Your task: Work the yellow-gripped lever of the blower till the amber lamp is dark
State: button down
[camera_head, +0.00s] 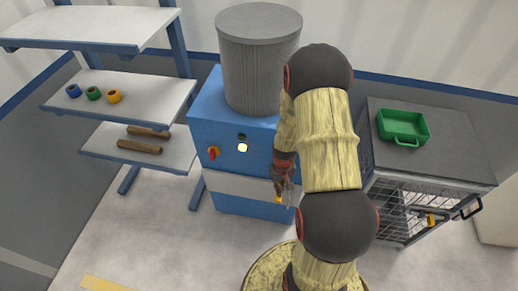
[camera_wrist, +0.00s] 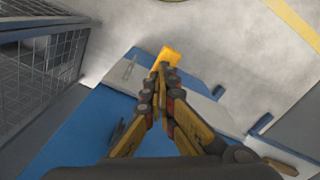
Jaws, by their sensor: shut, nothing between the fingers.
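The blower is a blue cabinet (camera_head: 232,113) with a grey ribbed drum (camera_head: 260,65) on top. On its front, a round lamp (camera_head: 242,147) shows bright pale yellow, below a dark round fitting (camera_head: 241,136). The yellow lever grip (camera_head: 278,198) shows low on the front, just below my gripper (camera_head: 285,188). In the wrist view the yellow grip (camera_wrist: 169,55) lies just beyond the fingertips of my gripper (camera_wrist: 162,72). The fingers are shut with nothing between them. I cannot tell whether they touch the grip. My arm hides the cabinet's right side.
A shelf rack (camera_head: 130,95) with coloured rings and brown pipes stands left. A wire cage cart (camera_head: 430,150) with a green tray (camera_head: 403,126) stands right. Floor in front is clear at left.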

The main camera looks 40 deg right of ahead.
notch_tip(320, 180, up, 10)
jog(key=p, duration=0.6)
jog(key=shift+p, duration=0.4)
jog(key=shift+f, duration=0.2)
notch_tip(320, 180, down, 10)
jog(key=b, duration=0.7)
jog(key=shift+f, duration=0.15)
notch_tip(320, 180, up, 11)
jog(key=p, duration=0.7)
jog(key=shift+f, duration=0.2)
notch_tip(320, 180, up, 5)
jog(key=p, duration=0.4)
